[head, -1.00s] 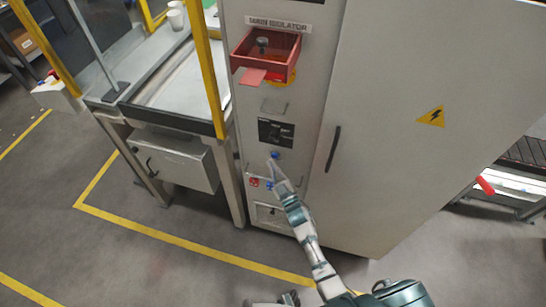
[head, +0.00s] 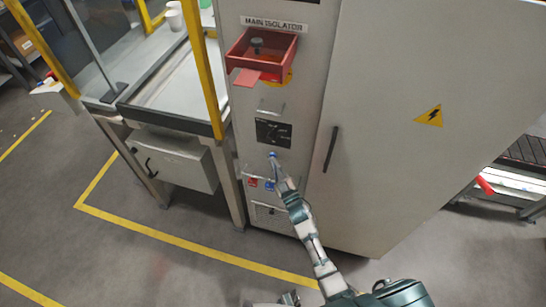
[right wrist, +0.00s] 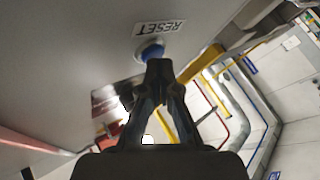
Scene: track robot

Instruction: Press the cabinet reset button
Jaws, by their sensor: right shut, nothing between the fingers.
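The blue reset button (head: 272,154) sits on the narrow grey cabinet front (head: 249,140), below a black panel. It also shows in the right wrist view (right wrist: 151,51), beside a white RESET label (right wrist: 160,29) that appears upside down. My right gripper (head: 275,163) is shut and empty, pointing up at the button. In the right wrist view its joined fingertips (right wrist: 159,68) overlap the button's lower edge. I cannot tell whether they touch it.
A red open box (head: 240,48) juts out under the MAIN ISOLATOR label, above the button. Small red (head: 253,182) and blue (head: 269,185) items sit below. A tall cabinet door with a dark handle (head: 331,149) is at right, a yellow-framed bench (head: 170,85) at left.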

